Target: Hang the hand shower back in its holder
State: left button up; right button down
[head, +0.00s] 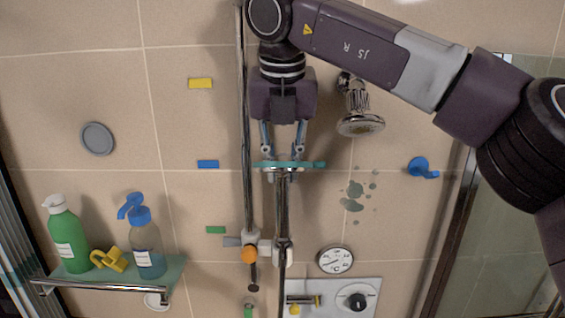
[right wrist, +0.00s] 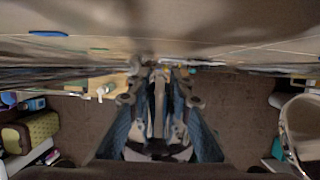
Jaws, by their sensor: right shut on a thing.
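The hand shower's slim chrome handle (head: 283,208) hangs roughly upright below my right gripper (head: 283,166). The gripper is shut on the hand shower, and its fingers enclose a narrow chrome part in the right wrist view (right wrist: 158,112). A thin teal edge (head: 313,164) crosses at the fingertips. The holder (head: 266,249) sits on the vertical rail (head: 246,130), with an orange knob (head: 249,255). The handle's lower end overlaps the holder's right side in the picture; I cannot tell whether it is seated or in front. My left gripper is not in view.
A fixed chrome shower head (head: 360,122) juts out right of the gripper. A blue hook (head: 422,168) is farther right. A dial (head: 335,260) and control panel (head: 355,288) lie low. At left, a glass shelf (head: 102,280) carries green (head: 66,235) and clear (head: 146,245) bottles.

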jog(key=shift+f, duration=0.7)
jog(key=c, duration=1.7)
grip_release()
jog(key=shift+o, duration=0.2)
jog(key=shift+s, duration=0.1)
notch_tip(320, 180, up, 11)
send_over(282, 164)
jog(key=w, duration=0.5)
jog(key=shift+r, duration=0.2)
